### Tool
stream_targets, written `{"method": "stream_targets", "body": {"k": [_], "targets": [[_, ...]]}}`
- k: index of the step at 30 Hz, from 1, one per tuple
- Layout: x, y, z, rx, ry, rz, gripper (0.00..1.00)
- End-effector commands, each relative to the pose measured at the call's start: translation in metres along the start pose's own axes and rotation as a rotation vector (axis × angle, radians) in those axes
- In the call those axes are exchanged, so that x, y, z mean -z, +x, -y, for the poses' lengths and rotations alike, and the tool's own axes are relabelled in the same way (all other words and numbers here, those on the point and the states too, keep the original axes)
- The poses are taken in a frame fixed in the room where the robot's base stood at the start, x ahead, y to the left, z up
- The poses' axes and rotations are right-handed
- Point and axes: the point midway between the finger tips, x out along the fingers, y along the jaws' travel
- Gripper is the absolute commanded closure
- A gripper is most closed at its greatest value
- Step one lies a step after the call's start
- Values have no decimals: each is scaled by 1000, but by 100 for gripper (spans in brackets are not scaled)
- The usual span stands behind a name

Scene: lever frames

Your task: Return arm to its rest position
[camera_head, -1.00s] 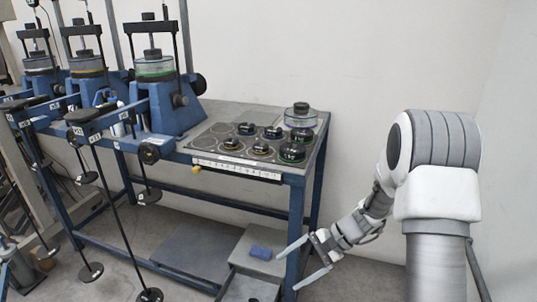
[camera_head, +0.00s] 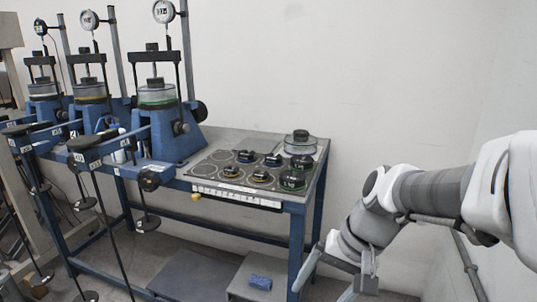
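My gripper (camera_head: 335,272) is at the lower right, in front of the table's right front leg. Its two pale fingers are spread apart, with nothing seen between them. Part of it is cut off by the bottom edge of the picture. My arm (camera_head: 430,195) reaches in from the right edge, bent down toward the gripper. The gripper looks close to the blue table leg, but I cannot tell whether they touch.
The blue-framed table (camera_head: 228,148) holds several dark discs on a marked tray (camera_head: 212,172) and a clear round container (camera_head: 300,143). Lever frames with dials (camera_head: 163,12) stand left. A blue sponge (camera_head: 261,282) lies on a low grey box (camera_head: 240,271). Bare wall is behind.

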Motion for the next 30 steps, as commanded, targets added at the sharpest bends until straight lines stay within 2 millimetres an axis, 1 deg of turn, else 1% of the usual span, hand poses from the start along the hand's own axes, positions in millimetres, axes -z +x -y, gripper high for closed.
{"method": "stream_targets", "body": {"k": [1,3,9,15,22,23,24,30], "targets": [[-6,-8,-1,-15,-29,-32,9],[-14,-18,-5,-40,-66,-70,9],[-35,-42,-16,-112,-169,-181,9],[-54,-62,-29,-184,-263,-297,9],[-72,-81,-45,-262,-354,-428,9],[-70,-96,-38,-260,-350,-420,9],[-69,-105,-35,-259,-348,-416,9],[-68,-142,-22,-258,-347,-414,9]]}}
